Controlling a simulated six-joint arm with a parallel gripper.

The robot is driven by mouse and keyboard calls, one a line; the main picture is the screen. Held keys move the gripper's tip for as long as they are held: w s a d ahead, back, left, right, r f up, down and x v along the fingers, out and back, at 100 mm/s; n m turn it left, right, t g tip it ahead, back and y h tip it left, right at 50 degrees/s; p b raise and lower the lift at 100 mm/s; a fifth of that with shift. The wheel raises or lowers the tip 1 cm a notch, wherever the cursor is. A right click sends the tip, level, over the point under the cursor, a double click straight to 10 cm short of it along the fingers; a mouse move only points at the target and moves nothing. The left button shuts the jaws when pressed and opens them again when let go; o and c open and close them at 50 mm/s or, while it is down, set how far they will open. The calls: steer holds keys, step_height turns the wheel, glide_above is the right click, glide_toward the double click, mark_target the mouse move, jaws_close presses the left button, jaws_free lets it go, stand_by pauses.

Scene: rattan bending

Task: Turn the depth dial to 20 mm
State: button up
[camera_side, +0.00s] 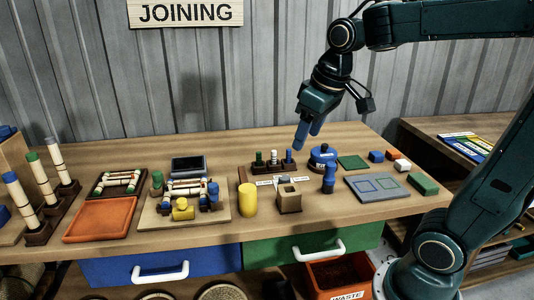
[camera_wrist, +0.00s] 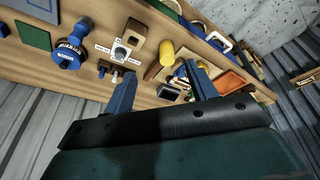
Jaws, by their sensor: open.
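The depth dial looks to be the small grey round knob (camera_wrist: 120,53) with white labels around it, beside a wooden block with a hole (camera_wrist: 132,37) in the wrist view. The label print and pointer setting are too small to read. In the side view the wooden block (camera_side: 289,198) stands in front of the white labels (camera_side: 270,183) and largely hides the knob. My gripper (camera_side: 309,138) is open and empty, high above the back of the bench. Its two blue fingers also show in the wrist view (camera_wrist: 160,70), apart from the dial.
A dark rack with short pegs (camera_side: 272,165) stands behind the labels. A blue round tool (camera_side: 322,158) and a blue-handled stamp (camera_side: 328,180) stand to the right. A yellow cylinder (camera_side: 248,200) is to the left. A grey plate (camera_side: 376,187) lies farther right.

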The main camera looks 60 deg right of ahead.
steer(key=w+d+f+g, duration=0.2)
steer(key=w+d+f, duration=0.2)
steer(key=w+d, duration=0.6)
steer(key=g, duration=0.2)
glide_above(285, 177)
step_height(285, 177, down, 10)
steer(key=r, duration=0.1)
steer(key=shift+a+f+y, duration=0.1)
steer(key=shift+f+y, duration=0.15)
steer(key=shift+y, duration=0.05)
steer(key=shift+f, duration=0.1)
step_height(285, 177, down, 14)
steer(key=shift+r, duration=0.25)
steer(key=c, duration=1)
